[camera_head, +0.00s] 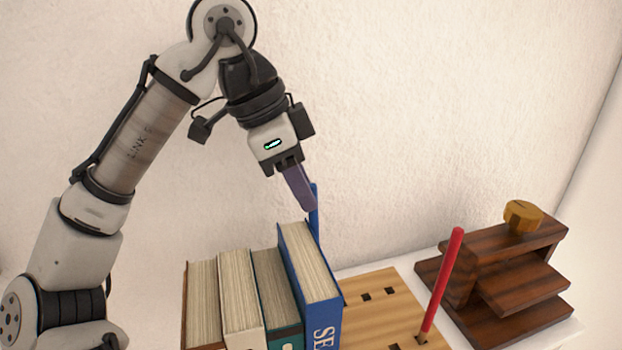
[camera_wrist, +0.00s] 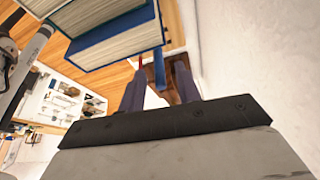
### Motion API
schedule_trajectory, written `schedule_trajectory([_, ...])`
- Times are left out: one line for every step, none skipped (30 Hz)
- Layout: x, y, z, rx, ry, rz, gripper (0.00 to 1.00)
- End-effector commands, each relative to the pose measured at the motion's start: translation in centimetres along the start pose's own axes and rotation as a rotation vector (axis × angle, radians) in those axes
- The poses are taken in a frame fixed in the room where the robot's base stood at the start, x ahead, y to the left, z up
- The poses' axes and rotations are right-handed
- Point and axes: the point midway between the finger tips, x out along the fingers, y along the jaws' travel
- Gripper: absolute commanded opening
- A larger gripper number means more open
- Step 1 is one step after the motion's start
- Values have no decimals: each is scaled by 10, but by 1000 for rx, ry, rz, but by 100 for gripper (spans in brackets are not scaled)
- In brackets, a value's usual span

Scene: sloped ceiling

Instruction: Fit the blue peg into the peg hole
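The blue peg (camera_head: 315,215) stands upright behind the blue book in the head view, its lower end hidden by the book. In the wrist view the blue peg (camera_wrist: 159,69) shows between my two finger lines, with gaps beside it. My gripper (camera_head: 307,203) points down and slightly right, its dark purple fingers close to the peg's upper part. The fingers are apart in the wrist view; I see no contact with the peg. The wooden peg board (camera_head: 391,309) has several dark square holes (camera_head: 378,292). A red peg (camera_head: 443,282) stands tilted in its right part.
A row of upright books (camera_head: 270,290) stands left of the board, the tall blue book (camera_head: 305,262) closest to my gripper. A dark wooden stand with a brass knob (camera_head: 522,215) sits at right. The textured wall (camera_head: 400,120) rises close behind.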

Motion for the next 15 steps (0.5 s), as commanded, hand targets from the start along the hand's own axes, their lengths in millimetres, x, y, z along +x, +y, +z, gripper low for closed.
schedule_trajectory([-15,0,-3,0,2,0,33])
schedule_trajectory([-19,0,-3,0,2,0,33])
schedule_trajectory([-25,0,-3,-1,1,0,33])
schedule_trajectory([-28,0,-3,-1,0,0,33])
schedule_trajectory([-32,0,-3,0,0,0,33])
schedule_trajectory([-36,0,-2,-1,0,0,33])
schedule_trajectory([-39,0,-2,-1,0,0,33])
schedule_trajectory([-42,0,-2,-1,0,0,33])
schedule_trajectory([-46,0,-2,-1,0,0,33])
schedule_trajectory([-48,0,-2,-1,0,0,33])
schedule_trajectory([-51,0,-2,-1,0,0,33])
schedule_trajectory([-53,0,-2,0,0,0,33])
schedule_trajectory([-55,0,-2,0,0,0,33])
schedule_trajectory([-56,0,-1,1,0,0,33])
schedule_trajectory([-58,0,-1,1,0,1,33])
